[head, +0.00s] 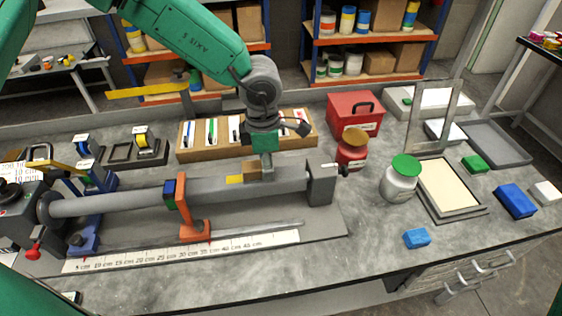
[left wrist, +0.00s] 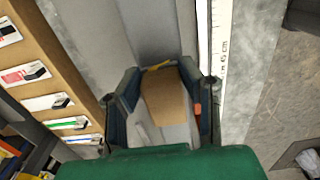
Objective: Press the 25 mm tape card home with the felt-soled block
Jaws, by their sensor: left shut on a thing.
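My left gripper (head: 266,170) points down over the grey tube (head: 120,204) near its right end. It is shut on a tan block (head: 250,168), which shows between the two fingers in the left wrist view (left wrist: 172,104). The block's sole is hidden, so I cannot tell whether felt covers it or whether it touches the tube. A small yellow piece (head: 235,179) lies on the tube just left of the block. A wooden rack (head: 190,155) behind holds several cards in a row; I cannot read which is the 25 mm one. My right gripper is not in view.
An orange clamp-like stand (head: 195,230) stands at the tube's middle. A long ruler (head: 140,255) lies in front. A red toolbox (head: 355,112), a red jar (head: 351,152) and a green-lidded jar (head: 400,182) stand right.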

